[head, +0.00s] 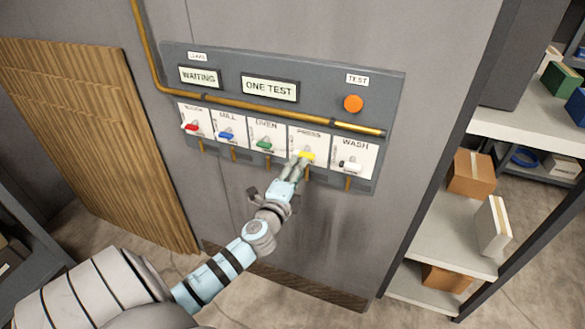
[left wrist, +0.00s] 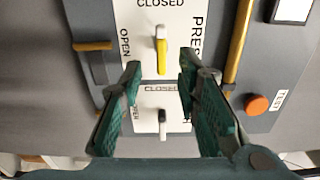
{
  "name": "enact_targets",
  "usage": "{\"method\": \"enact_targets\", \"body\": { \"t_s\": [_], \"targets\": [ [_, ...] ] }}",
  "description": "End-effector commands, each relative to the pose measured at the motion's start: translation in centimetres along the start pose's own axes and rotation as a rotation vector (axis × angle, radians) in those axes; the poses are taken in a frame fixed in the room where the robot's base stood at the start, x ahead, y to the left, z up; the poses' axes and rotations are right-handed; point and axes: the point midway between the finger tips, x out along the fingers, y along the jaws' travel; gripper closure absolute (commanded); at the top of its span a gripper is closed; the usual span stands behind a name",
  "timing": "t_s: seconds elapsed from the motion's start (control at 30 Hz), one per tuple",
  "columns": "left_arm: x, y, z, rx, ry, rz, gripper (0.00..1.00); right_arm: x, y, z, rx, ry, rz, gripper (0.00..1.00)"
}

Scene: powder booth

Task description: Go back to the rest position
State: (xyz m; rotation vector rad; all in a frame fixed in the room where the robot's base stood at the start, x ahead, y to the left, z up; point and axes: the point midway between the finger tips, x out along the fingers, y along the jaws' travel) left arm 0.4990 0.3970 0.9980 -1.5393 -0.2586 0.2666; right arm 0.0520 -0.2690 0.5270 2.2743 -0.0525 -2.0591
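My left gripper (head: 297,168) is at the grey control panel (head: 392,95), in front of the PRESS switch. In the left wrist view its two fingers (left wrist: 160,68) are apart, with nothing held between them. The yellow PRESS lever (left wrist: 161,52) shows just beyond the fingertips; whether a finger touches it I cannot tell. It also shows in the head view (head: 307,155). The white and black WASH lever (left wrist: 162,122) appears between the fingers in the left wrist view, on the panel behind them. My right gripper is in neither view.
The panel also has red (head: 191,126), blue (head: 225,134) and green (head: 264,145) levers, an orange TEST button (head: 353,103), and displays reading WAITING and ONE TEST. Shelves with boxes (head: 471,172) stand at the right. A wooden slatted board (head: 100,130) is at the left.

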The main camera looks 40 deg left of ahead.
Motion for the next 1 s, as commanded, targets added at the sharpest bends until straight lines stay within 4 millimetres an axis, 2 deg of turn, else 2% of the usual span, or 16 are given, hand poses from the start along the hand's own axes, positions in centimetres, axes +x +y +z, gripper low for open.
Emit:
{"method": "enact_targets", "body": {
  "t_s": [0.1,0.23,0.83,0.87,0.93,0.97,1.0],
  "targets": [
    [-3.0,0.1,0.0,0.000,0.001,0.002,0.70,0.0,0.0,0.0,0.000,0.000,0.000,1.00],
    [-4.8,0.1,0.0,0.000,0.001,0.001,0.70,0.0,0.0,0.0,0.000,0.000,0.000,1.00],
    [-5.1,0.0,-0.2,-0.025,0.010,0.001,0.70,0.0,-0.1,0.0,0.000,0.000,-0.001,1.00],
    [-5.1,0.5,-0.4,-0.053,0.018,0.016,0.70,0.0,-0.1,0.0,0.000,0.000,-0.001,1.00],
    [-5.0,3.2,0.0,-0.107,0.021,0.083,0.70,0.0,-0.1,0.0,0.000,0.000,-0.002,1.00],
    [-5.0,5.0,0.3,-0.137,0.015,0.126,0.70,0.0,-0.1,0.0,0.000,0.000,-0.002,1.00],
    [-5.3,7.9,0.8,-0.187,0.002,0.196,0.70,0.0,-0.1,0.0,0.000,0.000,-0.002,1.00]
  ]
}}
